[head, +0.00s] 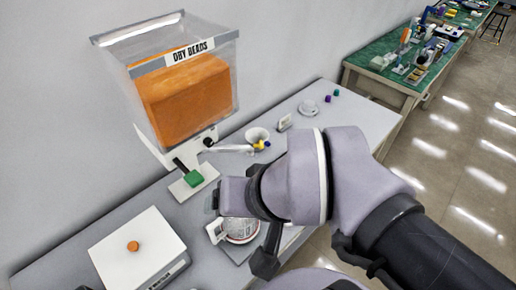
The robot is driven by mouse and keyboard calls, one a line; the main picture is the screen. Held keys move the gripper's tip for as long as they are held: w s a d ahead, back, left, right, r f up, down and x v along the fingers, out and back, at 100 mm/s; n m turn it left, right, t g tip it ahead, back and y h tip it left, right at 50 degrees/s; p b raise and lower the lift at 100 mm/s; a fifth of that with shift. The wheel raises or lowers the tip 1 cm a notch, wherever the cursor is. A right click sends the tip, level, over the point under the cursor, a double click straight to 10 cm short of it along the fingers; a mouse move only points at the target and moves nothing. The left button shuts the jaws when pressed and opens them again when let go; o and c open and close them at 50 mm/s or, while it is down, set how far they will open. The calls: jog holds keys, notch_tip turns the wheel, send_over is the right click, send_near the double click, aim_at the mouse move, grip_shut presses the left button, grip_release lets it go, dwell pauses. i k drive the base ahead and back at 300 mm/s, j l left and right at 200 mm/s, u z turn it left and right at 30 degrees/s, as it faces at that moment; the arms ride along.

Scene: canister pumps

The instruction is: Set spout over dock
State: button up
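A clear canister (222,92) labelled "DRY BEADS" holds an orange mass and stands at the back left against the wall. A white spout (234,149) sticks out to the right from a dark joint at its base. Its tip lies near a white cup (257,135) with yellow and blue pieces beside it. I cannot tell which part is the dock.
A round dish (241,230) on a grey base is partly hidden under my arm. A small white stand (285,122), a white disc (308,107) and small coloured cubes lie further back. A cluttered green table (385,62) is beyond.

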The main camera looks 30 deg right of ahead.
aim_at(249, 149)
jog(key=l+z, duration=0.15)
jog(key=z, duration=0.2)
jog(key=i+l+z, duration=0.1)
jog(key=z, duration=0.25)
jog(key=i+l+z, duration=0.1)
jog(key=z, duration=0.25)
jog(key=l, duration=0.1)
